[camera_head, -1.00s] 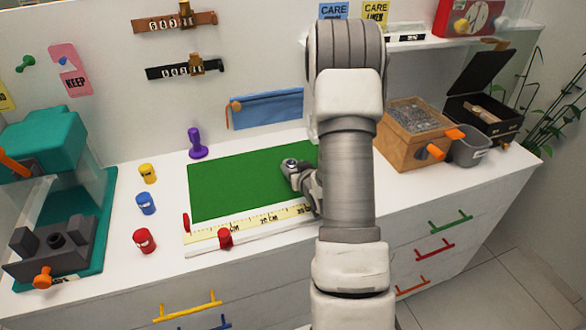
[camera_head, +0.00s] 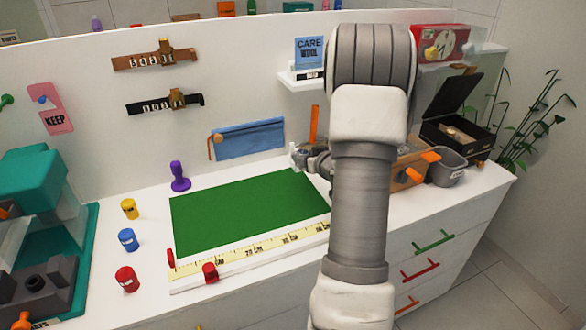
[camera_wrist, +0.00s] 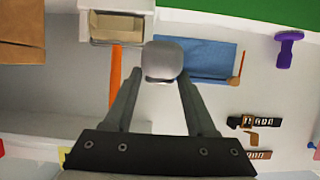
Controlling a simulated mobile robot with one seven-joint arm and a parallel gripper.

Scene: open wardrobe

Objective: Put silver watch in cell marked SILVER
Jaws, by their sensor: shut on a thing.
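My gripper (camera_head: 298,155) is raised above the back right corner of the green mat, near the wall. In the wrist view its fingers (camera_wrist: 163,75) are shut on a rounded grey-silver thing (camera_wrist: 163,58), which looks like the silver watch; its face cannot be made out. In the head view the held thing is small and partly merged with the fingers. No label reading SILVER is legible in either view. A wooden box (camera_head: 408,172) at the right is mostly hidden by my arm, so its cells cannot be seen.
A green mat (camera_head: 245,212) lies on the white dresser with a ruler (camera_head: 250,250) along its front. A grey bin (camera_head: 447,168) and an open black case (camera_head: 460,135) stand at the right. A small pale open box (camera_wrist: 117,25) and an orange strip (camera_wrist: 115,75) are near the gripper.

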